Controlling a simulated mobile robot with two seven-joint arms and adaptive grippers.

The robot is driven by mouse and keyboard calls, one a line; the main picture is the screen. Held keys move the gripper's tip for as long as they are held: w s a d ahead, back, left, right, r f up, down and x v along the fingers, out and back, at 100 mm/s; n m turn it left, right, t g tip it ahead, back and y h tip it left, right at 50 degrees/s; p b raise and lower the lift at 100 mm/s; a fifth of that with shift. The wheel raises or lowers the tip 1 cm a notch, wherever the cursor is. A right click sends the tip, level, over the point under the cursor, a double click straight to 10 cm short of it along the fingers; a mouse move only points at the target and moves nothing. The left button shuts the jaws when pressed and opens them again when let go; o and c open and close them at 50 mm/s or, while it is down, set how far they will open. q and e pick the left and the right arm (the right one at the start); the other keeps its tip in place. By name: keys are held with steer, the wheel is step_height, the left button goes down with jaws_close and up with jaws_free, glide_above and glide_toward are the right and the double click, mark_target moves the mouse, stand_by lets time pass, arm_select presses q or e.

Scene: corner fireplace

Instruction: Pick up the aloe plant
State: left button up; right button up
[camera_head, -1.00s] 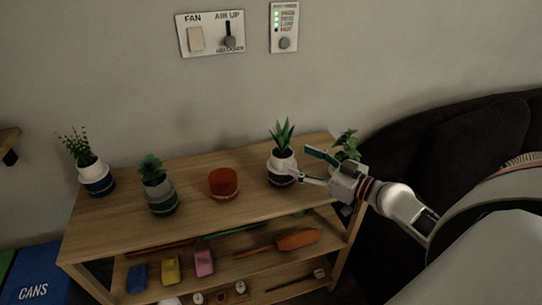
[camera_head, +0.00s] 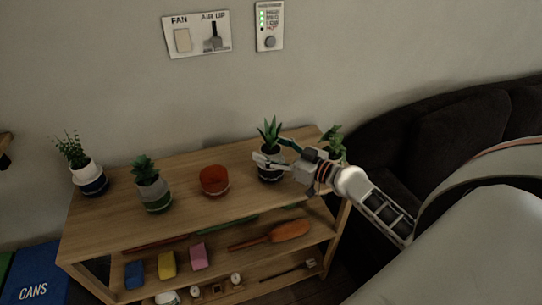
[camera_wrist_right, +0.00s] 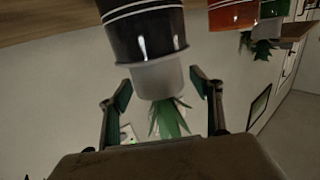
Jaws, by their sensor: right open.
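The aloe plant (camera_head: 269,133) has spiky green leaves and stands upright in a pot on the shelf top. The pot is dark below with a pale upper part. My right gripper (camera_head: 270,152) is at the pot's upper part, its open fingers partly hiding it. In the right wrist view the picture is upside down; the aloe leaves (camera_wrist_right: 168,120) and the pot's pale band lie between the two open fingers of my right gripper (camera_wrist_right: 161,90). A gap shows on each side, and I see no firm contact. My left gripper is not in view.
The wooden shelf (camera_head: 230,208) also bears a red-orange pot (camera_head: 214,181), a grey-green potted plant (camera_head: 153,192) and a white-blue potted plant (camera_head: 91,178). Another plant (camera_head: 336,140) stands behind my right wrist. A dark sofa (camera_head: 455,125) is at right.

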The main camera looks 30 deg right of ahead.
mark_target(271, 115)
steer(key=c, duration=0.9)
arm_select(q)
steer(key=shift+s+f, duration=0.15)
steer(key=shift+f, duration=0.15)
arm_select(e)
steer(key=shift+r, duration=0.15)
step_height(271, 115, up, 11)
steer(key=p, duration=0.5)
steer(key=shift+f, duration=0.2)
step_height(271, 115, up, 4)
steer(key=shift+f, duration=0.25)
step_height(271, 115, up, 4)
steer(key=shift+r, duration=0.75)
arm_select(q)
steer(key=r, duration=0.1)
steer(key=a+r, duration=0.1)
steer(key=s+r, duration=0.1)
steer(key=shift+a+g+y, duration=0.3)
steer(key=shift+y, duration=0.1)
arm_select(e)
steer(key=shift+r, duration=0.1)
